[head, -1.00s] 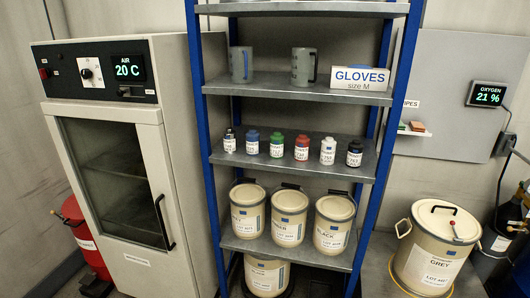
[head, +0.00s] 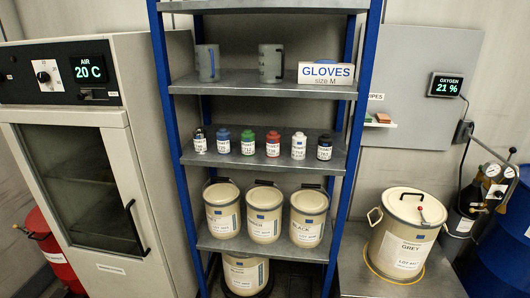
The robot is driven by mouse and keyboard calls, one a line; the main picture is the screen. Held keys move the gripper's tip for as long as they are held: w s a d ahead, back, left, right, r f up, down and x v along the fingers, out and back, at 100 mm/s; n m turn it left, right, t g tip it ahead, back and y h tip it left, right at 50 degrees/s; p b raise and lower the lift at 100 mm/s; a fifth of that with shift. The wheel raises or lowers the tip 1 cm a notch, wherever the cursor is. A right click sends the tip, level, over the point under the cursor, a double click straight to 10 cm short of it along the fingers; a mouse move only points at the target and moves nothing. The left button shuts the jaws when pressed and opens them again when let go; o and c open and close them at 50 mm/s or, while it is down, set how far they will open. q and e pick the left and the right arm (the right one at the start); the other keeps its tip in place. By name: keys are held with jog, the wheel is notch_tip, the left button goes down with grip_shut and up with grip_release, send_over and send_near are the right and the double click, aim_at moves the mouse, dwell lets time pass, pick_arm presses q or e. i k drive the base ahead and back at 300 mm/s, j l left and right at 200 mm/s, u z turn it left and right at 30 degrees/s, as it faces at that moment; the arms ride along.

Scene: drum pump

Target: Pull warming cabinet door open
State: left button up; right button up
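The warming cabinet (head: 120,160) stands at the left of the head view, a pale box with a black control strip reading AIR 20 °C. Its door (head: 112,240) has a dark window and looks closed. A black vertical bar handle (head: 138,228) sits on the right side of the door. Through the window I see shelves, dim and hard to make out. Neither of my grippers is in the head view, and nothing touches the handle.
A blue-post shelf rack (head: 255,168) with mugs, a gloves box, small bottles and cream pails stands right of the cabinet. A red container (head: 52,250) stands at the far left. A grey-paint drum (head: 402,235) sits on a metal surface at the right, beside a blue drum (head: 505,245).

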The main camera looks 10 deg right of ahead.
aim_at(102, 274)
jog(key=i+j+u, duration=0.15)
jog(key=i+j, duration=0.6)
